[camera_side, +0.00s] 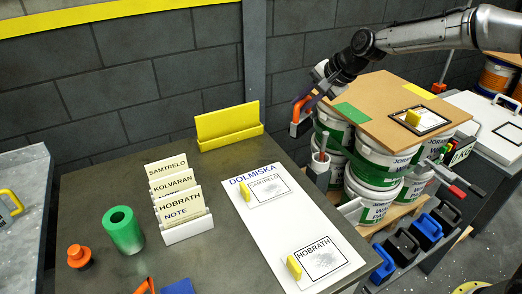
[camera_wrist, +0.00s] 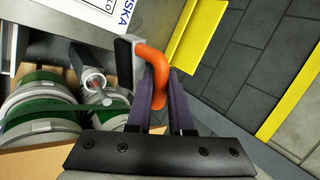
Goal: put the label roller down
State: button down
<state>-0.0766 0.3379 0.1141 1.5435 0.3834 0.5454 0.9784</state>
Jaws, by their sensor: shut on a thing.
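My gripper (camera_side: 312,94) is at the right of the workbench, above its back right edge. It is shut on the orange handle of the label roller (camera_side: 299,110). In the wrist view the bent orange handle of the label roller (camera_wrist: 153,60) runs between the fingers of my gripper (camera_wrist: 158,82). The dark and grey head of the roller hangs to the left of the handle there. A grey upright holder tube (camera_side: 320,160) stands at the bench edge, just below and right of the roller. It also shows in the wrist view (camera_wrist: 94,82). The roller is apart from it.
Stacked white pails (camera_side: 375,165) with a brown board (camera_side: 375,105) stand close on the right. A white label board (camera_side: 285,215) with yellow clips, a card rack (camera_side: 188,228), a yellow angled stand (camera_side: 228,125) and a green roll (camera_side: 123,232) are on the bench.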

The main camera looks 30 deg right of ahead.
jog(key=shift+s+a, duration=0.2)
jog(key=shift+a, duration=0.8)
jog(key=shift+w+a+f, duration=0.1)
jog(key=shift+w+a, duration=0.1)
jog(key=w+d+x, duration=0.1)
jog(key=x, duration=0.8)
jog(key=w+r+x, duration=0.1)
jog(key=w+x, duration=0.1)
jog(key=x, duration=0.7)
jog(key=shift+d+r, duration=0.25)
jog(key=shift+d, duration=0.15)
jog(key=shift+f, duration=0.15)
jog(key=c, duration=0.8)
grip_release()
jog(key=shift+f, duration=0.1)
